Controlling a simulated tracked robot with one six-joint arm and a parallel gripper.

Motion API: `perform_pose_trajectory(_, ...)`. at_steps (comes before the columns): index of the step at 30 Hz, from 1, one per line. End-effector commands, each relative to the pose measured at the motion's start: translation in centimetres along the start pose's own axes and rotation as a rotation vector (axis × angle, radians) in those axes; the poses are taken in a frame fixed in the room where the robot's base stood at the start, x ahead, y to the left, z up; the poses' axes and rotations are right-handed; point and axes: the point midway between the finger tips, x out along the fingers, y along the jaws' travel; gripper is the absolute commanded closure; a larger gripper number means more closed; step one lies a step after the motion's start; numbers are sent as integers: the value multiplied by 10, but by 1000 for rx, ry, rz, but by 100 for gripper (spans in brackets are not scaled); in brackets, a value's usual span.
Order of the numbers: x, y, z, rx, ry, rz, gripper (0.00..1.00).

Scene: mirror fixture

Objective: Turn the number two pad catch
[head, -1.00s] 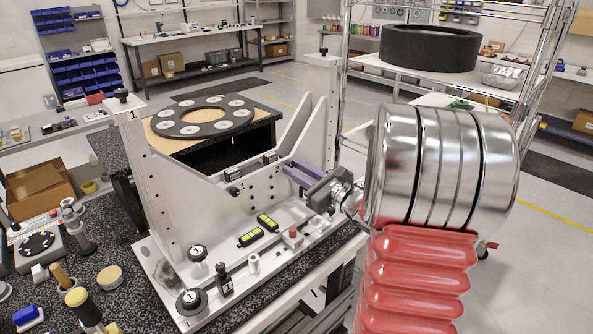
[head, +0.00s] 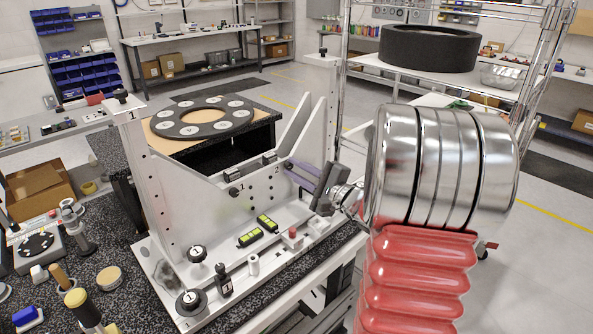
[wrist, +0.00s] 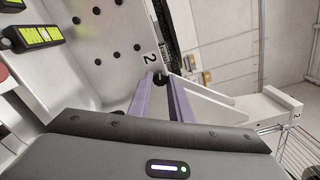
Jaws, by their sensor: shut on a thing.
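The white mirror fixture (head: 207,215) stands on the speckled bench, with numbered labels on its front plate. The number two pad catch (wrist: 160,79) is a small dark knob beside the "2" label in the wrist view. My gripper (head: 288,165) reaches it from the right in the head view. Its purple fingers, also in the wrist view (wrist: 164,88), are shut on the catch, one on each side. The fingers hide most of the catch in the head view. The number one catch (head: 234,191) sits on the same plate, to the left.
The fixture's right post (head: 331,110) rises close behind my fingers. A wire rack with a black ring (head: 430,48) stands at the back right.

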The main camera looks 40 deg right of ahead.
Motion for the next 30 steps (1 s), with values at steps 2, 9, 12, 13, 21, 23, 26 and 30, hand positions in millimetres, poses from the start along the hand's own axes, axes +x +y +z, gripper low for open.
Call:
perform_pose_trajectory(2,0,2,1,-52,-2,5,100)
perform_pose_trajectory(9,0,3,1,-164,-3,6,100)
perform_pose_trajectory(12,0,3,1,-186,-3,7,100)
perform_pose_trajectory(13,0,3,1,-190,-3,7,100)
perform_pose_trajectory(21,0,4,2,-200,-4,8,100)
perform_pose_trajectory(23,0,4,2,-199,-4,8,100)
perform_pose_trajectory(26,0,5,2,-198,-4,9,81)
perform_pose_trajectory(30,0,4,1,-199,-3,7,71)
